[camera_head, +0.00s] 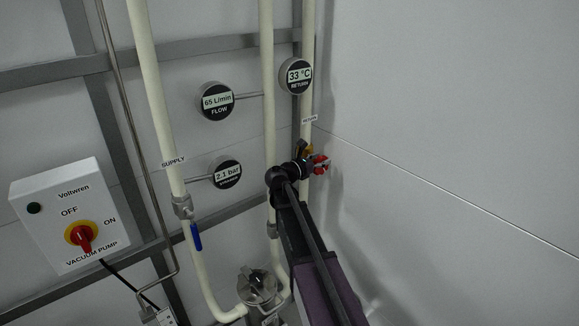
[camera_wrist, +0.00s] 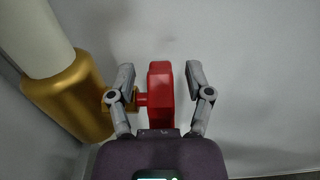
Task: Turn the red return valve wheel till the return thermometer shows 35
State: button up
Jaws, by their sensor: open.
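The red return valve wheel (camera_head: 320,164) sits on the return pipe at the right, partly hidden behind my arm. In the wrist view the wheel (camera_wrist: 160,95) is edge-on, its stem running left to a brass valve body (camera_wrist: 72,95). My gripper (camera_wrist: 160,80) is open, with one finger on each side of the wheel and visible gaps between. In the head view my gripper (camera_head: 303,165) is small and dark beside the wheel. The return thermometer (camera_head: 299,76) reads 33 °C.
A flow gauge (camera_head: 216,101) reads 65 L/min and a pressure gauge (camera_head: 227,173) reads 2.1 bar. The supply pipe (camera_head: 158,100) has a blue lever (camera_head: 196,237). A vacuum pump switch box (camera_head: 69,215) hangs at left. A bare wall (camera_head: 450,120) fills the right.

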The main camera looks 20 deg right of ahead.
jog(key=v, duration=1.3)
jog(key=shift+a, duration=0.25)
jog(key=shift+s+r, duration=0.1)
jog(key=shift+r, duration=0.1)
dwell(0.3)
jog(key=s+f+m+g+y+b, duration=0.2)
jog(key=s+f+m+y+b, duration=0.25)
jog(key=f, duration=0.45)
jog(key=s+f+m+g+y+b, duration=0.1)
jog(key=s+f+m+g+y, duration=0.15)
jog(key=s+f+m, duration=0.55)
jog(key=s+a+f+m+g+y+b, duration=0.1)
jog(key=s+a+f+m+y+b, duration=0.3)
jog(key=s+a+f+m+y, duration=0.4)
jog(key=shift+s+a+f+m+g+y, duration=0.4)
jog(key=shift+a+f+m+y, duration=0.5)
jog(key=shift+f, duration=0.9)
